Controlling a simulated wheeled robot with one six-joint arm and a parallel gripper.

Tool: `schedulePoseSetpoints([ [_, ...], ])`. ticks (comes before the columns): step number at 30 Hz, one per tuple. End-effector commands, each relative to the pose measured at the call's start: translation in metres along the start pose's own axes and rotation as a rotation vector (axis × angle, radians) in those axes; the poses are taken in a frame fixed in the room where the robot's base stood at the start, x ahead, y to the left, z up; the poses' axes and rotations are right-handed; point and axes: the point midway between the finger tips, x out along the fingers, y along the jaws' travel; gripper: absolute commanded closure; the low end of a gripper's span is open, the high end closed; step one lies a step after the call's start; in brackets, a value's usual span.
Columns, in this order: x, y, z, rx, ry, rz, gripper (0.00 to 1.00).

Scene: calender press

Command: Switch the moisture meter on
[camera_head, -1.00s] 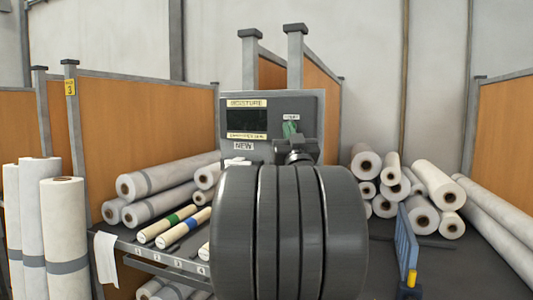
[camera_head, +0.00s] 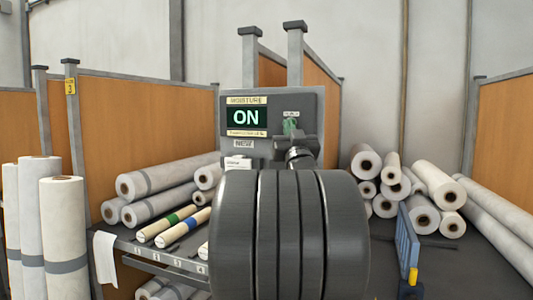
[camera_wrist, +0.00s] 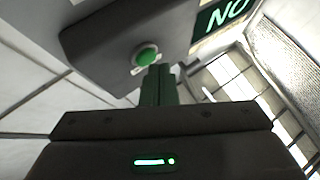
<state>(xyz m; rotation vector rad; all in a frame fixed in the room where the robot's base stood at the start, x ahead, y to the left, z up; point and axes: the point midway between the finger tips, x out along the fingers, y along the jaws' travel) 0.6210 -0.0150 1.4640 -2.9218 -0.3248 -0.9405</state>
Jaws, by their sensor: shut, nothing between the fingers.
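The moisture meter (camera_head: 270,108) is a grey panel at the centre of the head view. Its screen (camera_head: 247,118) reads ON in pale green letters. A green button (camera_head: 290,124) sits right of the screen under a small label. In the wrist view the green button (camera_wrist: 146,56) is on the dark panel face, and part of the lit screen (camera_wrist: 222,18) shows at the top right. My gripper (camera_wrist: 157,72) is shut and empty, its fingertips just below the button; I cannot tell whether they touch it. In the head view my arm hides the panel's lower part.
White rolls (camera_head: 165,182) are stacked on the left, by a shelf with several coloured-band tubes (camera_head: 172,225). More rolls (camera_head: 420,195) lie on the right. A blue barrier (camera_head: 407,243) stands at the right front. Orange partitions (camera_head: 145,135) stand behind.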

Motion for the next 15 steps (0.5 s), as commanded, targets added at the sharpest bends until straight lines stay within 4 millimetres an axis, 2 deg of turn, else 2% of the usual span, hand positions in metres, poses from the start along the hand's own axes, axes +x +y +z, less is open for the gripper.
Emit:
schedulePoseSetpoints([
  [7,-0.001,-0.001,-0.001,0.0,0.001,0.0,1.0],
  [15,-0.019,-0.014,-0.012,0.001,0.003,-0.002,1.0],
])
